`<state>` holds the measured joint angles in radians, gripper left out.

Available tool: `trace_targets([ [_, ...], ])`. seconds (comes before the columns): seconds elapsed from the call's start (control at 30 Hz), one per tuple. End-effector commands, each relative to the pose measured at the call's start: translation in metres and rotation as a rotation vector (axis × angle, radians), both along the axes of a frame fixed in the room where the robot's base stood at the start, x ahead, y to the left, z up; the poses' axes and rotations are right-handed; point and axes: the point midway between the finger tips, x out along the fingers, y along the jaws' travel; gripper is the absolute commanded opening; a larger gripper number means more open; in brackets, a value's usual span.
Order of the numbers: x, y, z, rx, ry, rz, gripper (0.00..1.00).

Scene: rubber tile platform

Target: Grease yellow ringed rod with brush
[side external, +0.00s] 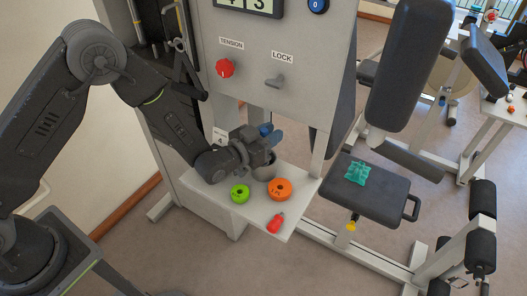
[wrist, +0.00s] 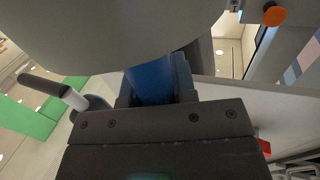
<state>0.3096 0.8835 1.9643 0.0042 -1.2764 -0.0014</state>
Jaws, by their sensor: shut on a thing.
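My gripper (side external: 268,135) is above the small white shelf of the grey machine, just over a grey pot (side external: 264,173). No bristles show clearly. I cannot clearly make out the yellow ringed rod; a small yellow knob (side external: 351,226) is below the bench seat.
A green ring (side external: 240,193), an orange disc (side external: 280,188) and a red bottle-like item (side external: 276,222) stand on the shelf (side external: 262,222). The machine's panel has a red knob (side external: 225,68) and a lock lever (side external: 275,81). A teal object (side external: 358,173) lies on the padded seat (side external: 375,200).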

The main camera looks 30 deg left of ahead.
Motion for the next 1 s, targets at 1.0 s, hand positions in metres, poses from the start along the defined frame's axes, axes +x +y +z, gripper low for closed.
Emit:
trace_targets([
  [1.0, 0.000, 0.000, 0.060, 0.000, -0.001, 0.000, 0.02],
])
